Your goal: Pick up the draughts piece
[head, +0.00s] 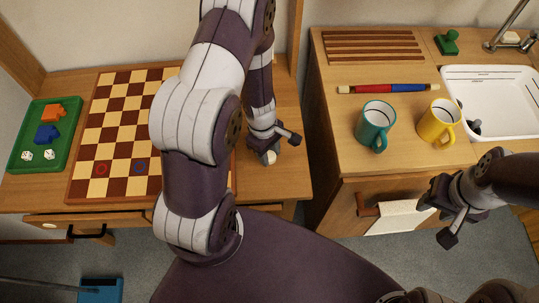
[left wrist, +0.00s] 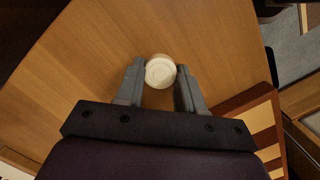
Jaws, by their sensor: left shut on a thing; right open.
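The draughts piece (left wrist: 160,71) is a round cream disc with ringed edges, seen in the left wrist view between the two fingertips of my left gripper (left wrist: 160,80). The left gripper is shut on it, over the bare wood of the table. In the head view the piece (head: 269,157) shows as a small pale spot at the fingertips of my left gripper (head: 277,147), right of the checkered board. Whether the piece touches the tabletop is hard to tell. My right gripper (head: 442,214) is open and empty, in front of the counter at the right.
The draughts board (head: 112,125) lies on the table, partly hidden by my left arm. A green tray (head: 66,154) with dice and small pieces sits left of it. On the right counter stand a teal mug (head: 376,122), a yellow mug (head: 437,119) and a white sink (head: 500,127).

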